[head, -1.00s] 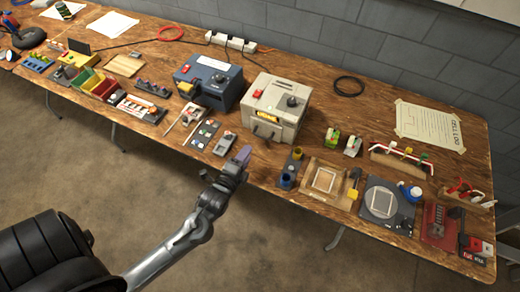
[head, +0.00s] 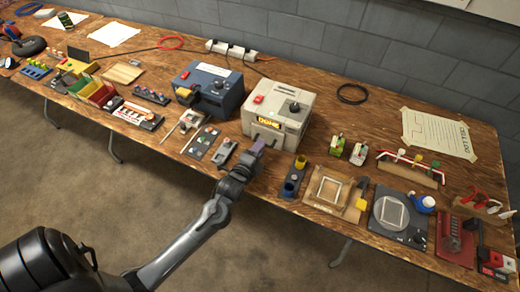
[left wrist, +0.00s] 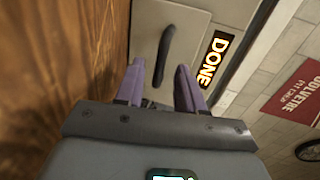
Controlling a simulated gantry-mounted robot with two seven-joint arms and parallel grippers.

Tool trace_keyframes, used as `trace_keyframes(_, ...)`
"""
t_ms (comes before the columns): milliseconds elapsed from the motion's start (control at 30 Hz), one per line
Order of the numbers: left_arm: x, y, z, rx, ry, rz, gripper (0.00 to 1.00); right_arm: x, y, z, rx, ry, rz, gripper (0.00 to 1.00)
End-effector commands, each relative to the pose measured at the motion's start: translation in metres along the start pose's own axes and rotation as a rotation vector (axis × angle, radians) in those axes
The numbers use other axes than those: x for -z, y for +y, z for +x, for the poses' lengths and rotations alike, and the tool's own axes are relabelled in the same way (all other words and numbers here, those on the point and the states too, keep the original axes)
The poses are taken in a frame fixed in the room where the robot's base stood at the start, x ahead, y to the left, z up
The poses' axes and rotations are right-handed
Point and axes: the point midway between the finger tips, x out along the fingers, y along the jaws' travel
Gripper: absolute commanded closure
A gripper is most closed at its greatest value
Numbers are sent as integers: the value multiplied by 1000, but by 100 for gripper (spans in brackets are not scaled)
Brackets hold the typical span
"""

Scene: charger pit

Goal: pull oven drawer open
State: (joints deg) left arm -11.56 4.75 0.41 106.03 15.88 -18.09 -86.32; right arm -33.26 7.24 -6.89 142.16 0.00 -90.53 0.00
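The oven is a beige box (head: 290,92) with a red switch, a dark knob and a lit "DONE" display, standing near the front edge of the workbench. In the left wrist view its pale front panel (left wrist: 213,22) shows the "DONE" sign (left wrist: 213,60) and a dark bar handle (left wrist: 166,52). My left gripper (head: 258,146) is just in front of the oven's lower front. Its purple fingers (left wrist: 158,86) are open, and the handle's end lies in the gap between them. I cannot tell whether they touch it. My right gripper is not in view.
A blue box (head: 210,90) stands left of the oven. A small dark tray (head: 224,152) and a blue cup holder (head: 292,180) lie close to my left gripper. The wooden bench (head: 335,110) has free room behind and right of the oven.

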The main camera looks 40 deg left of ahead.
Motion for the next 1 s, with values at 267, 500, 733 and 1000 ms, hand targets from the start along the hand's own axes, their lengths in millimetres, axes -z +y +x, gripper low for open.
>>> trace_keyframes(267,0,0,12,0,0,-1,62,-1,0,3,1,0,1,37)
trace_keyframes(500,0,0,12,0,0,0,65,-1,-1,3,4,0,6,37)
trace_keyframes(733,0,0,12,0,0,0,100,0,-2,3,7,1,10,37)
trace_keyframes(1000,0,0,12,0,0,0,100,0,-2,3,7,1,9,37)
